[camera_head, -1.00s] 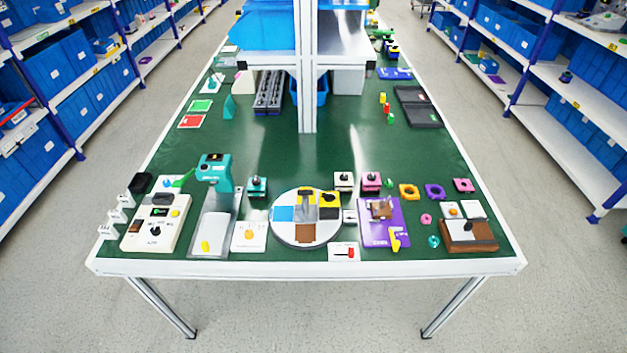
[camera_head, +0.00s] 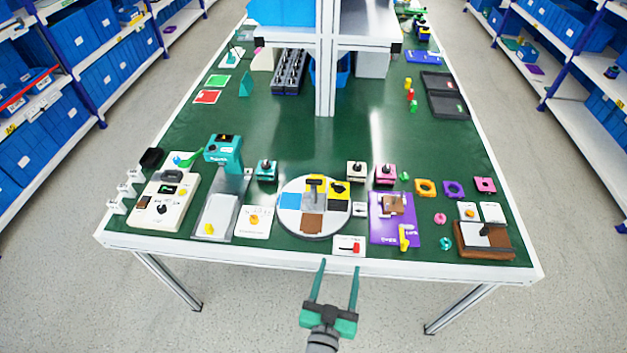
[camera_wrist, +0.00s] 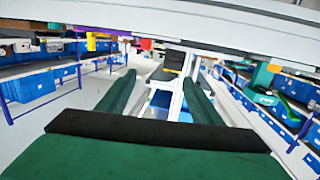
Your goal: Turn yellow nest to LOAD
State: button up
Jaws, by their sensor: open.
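A round turntable (camera_head: 288,222) lies near the front middle of the green table in the head view. Its face has blue, yellow, brown and grey areas. The yellow nest (camera_head: 345,206) is at its right and back side, with a black knob-like part on it. Another yellow part with a grey piece stands at the back of the disc. I cannot read any LOAD mark. My gripper (camera_head: 339,264) is open and empty just off the front table edge, in front of the turntable and apart from it. The wrist view shows its two green fingers (camera_wrist: 160,88) spread, with nothing between them.
A white card with a red part (camera_head: 348,246) lies between turntable and front edge. The white table edge (camera_wrist: 230,32) crosses the top of the wrist view.

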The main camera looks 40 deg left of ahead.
aim_at(314, 182)
jog(key=w+a+r+n+y, duration=0.1)
jog(key=w+a+r+y, duration=0.2)
jog(key=a, duration=0.5)
jog(key=w+a+r+n, duration=0.1)
jog(key=w+a+r, duration=0.35)
jog(key=a, duration=0.25)
jog(key=x, duration=0.3)
jog(key=f+x, duration=0.1)
jog(key=x, duration=0.7)
jog(key=shift+d+f, duration=0.15)
grip_shut()
